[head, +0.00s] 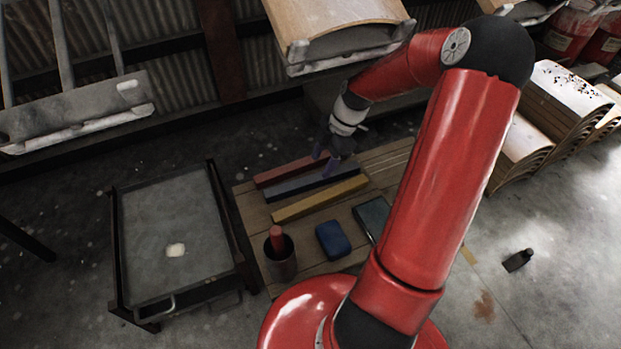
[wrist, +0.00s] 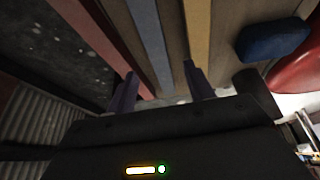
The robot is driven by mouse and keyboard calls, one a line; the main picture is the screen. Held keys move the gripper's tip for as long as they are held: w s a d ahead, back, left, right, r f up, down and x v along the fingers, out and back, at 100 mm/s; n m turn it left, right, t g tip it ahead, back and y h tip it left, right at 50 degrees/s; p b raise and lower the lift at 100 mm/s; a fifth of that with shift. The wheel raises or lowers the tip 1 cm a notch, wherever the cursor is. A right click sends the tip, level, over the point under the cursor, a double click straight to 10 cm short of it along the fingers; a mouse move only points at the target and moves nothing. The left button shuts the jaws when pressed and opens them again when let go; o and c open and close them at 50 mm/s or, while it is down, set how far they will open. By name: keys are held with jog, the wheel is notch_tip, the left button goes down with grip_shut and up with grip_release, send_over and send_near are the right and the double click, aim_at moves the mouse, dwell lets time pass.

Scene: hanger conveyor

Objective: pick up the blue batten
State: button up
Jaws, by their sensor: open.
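The blue batten (head: 297,187) lies on a wooden board platform between a red batten (head: 285,174) and a yellow batten (head: 312,201), all roughly parallel. My gripper (head: 324,163) is open and empty near the right part of the blue batten, fingers pointing down. In the wrist view the blue batten (wrist: 149,40) runs between the two fingers of my gripper (wrist: 162,86). The left finger overlaps the red batten (wrist: 97,35) and the right finger the yellow batten (wrist: 197,35). I cannot tell the exact height of the fingertips above the battens.
A blue block (head: 333,240), a dark flat box (head: 371,218) and a cup (head: 281,266) holding a red item share the wooden platform (head: 240,205). A metal cart (head: 160,215) stands left. A hanging carrier with a curved wooden panel (head: 335,20) is above. Neighbouring battens lie close.

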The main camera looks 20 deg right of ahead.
aim_at(313, 178)
jog(key=b+x, duration=0.1)
jog(key=x, duration=0.5)
jog(key=shift+w+d+f+b, duration=0.1)
jog(key=shift+w+b, duration=0.05)
jog(key=shift+b, duration=0.2)
jog(key=c, duration=1.1)
jog(key=shift+r, duration=0.2)
jog(key=shift+c, duration=0.2)
